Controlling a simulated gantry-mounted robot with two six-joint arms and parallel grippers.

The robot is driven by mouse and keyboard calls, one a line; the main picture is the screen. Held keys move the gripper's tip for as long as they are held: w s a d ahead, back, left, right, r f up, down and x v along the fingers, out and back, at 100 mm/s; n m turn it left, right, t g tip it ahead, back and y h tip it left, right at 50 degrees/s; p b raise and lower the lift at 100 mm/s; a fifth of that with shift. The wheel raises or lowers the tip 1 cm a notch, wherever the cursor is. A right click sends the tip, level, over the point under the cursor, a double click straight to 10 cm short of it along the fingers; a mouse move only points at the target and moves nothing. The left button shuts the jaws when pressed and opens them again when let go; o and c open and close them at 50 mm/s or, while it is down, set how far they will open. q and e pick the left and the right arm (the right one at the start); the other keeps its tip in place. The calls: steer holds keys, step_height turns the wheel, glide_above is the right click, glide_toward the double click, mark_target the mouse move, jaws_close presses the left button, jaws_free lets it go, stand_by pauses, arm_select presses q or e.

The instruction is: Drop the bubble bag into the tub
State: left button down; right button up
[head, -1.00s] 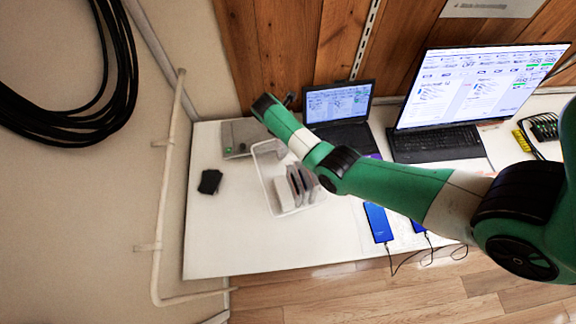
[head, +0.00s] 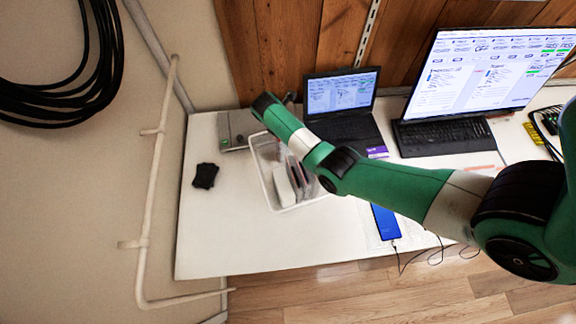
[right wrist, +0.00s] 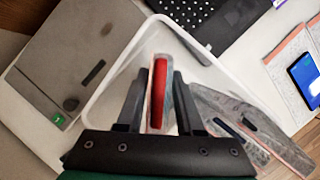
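The white tub (head: 262,181) stands on the table in the head view, with several bagged items upright in it, among them a pale one (head: 283,186). In the right wrist view the tub's pale rim (right wrist: 99,94) surrounds the fingers. My right gripper (right wrist: 160,76) is over the back part of the tub. Its dark fingers close on both sides of a clear bubble bag (right wrist: 155,121) with a red phone (right wrist: 159,80) seen edge-on. More clear bags (right wrist: 245,125) are at the right. In the head view my arm hides the gripper and the held bag. My left gripper is not in view.
A grey box (head: 232,127) is behind the tub at the left. A small laptop (head: 345,110), a large screen (head: 480,75) and a blue-screened phone (head: 385,222) are to the right. A black item (head: 205,176) lies left of the tub, with bare table around it.

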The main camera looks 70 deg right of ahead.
steer(key=o, duration=0.3)
steer(key=shift+o, duration=0.2)
steer(key=p+v, duration=0.3)
steer(key=v, duration=0.8)
steer(key=shift+a+r, duration=0.25)
steer(key=shift+r, duration=0.05)
steer(key=shift+w, duration=0.15)
